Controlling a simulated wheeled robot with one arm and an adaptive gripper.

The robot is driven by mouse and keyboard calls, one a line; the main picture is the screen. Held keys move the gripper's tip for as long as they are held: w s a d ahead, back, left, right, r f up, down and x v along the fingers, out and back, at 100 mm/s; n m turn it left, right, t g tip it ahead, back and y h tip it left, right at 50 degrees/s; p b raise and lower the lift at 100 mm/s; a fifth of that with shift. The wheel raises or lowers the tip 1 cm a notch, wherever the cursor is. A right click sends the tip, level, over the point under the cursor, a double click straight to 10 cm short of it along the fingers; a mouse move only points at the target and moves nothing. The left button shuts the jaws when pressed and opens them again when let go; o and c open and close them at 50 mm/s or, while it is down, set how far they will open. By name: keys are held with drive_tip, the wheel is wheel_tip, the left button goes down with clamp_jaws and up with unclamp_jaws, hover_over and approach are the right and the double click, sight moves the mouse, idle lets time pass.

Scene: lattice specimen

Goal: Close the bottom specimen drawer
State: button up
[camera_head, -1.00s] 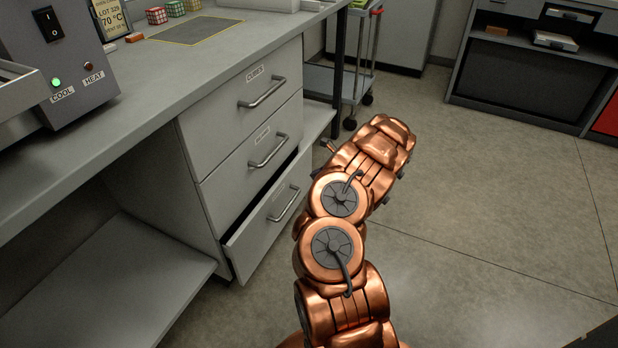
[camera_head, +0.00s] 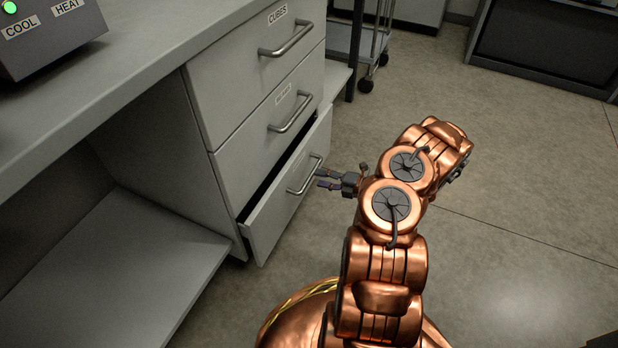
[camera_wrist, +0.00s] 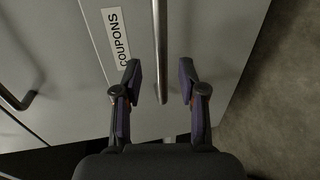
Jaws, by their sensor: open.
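The grey bottom drawer (camera_head: 262,225) of the cabinet stands partly out, with a dark gap above its front. Its bar handle (camera_head: 306,177) is at the right of the front. In the wrist view the drawer front (camera_wrist: 222,35) carries a "COUPONS" label (camera_wrist: 117,38), and its handle (camera_wrist: 160,45) runs up between my fingers. My gripper (camera_head: 320,178) is open, with its fingertips close to the handle. In the wrist view my gripper (camera_wrist: 159,72) has its fingers apart on either side of the bar. I cannot tell whether they touch it.
The middle drawer (camera_head: 240,142) and the top drawer (camera_head: 230,75) sit flush above. A low shelf (camera_head: 140,270) lies left of the drawers under the bench. A wheeled cart (camera_head: 365,40) stands behind the cabinet. The floor (camera_head: 530,200) to the right is clear.

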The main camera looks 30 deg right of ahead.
sight(311, 175)
drive_tip(key=shift+b+x, duration=0.85)
drive_tip(key=shift+x, duration=1.55)
clamp_jaws()
drive_tip(key=shift+f, duration=0.1)
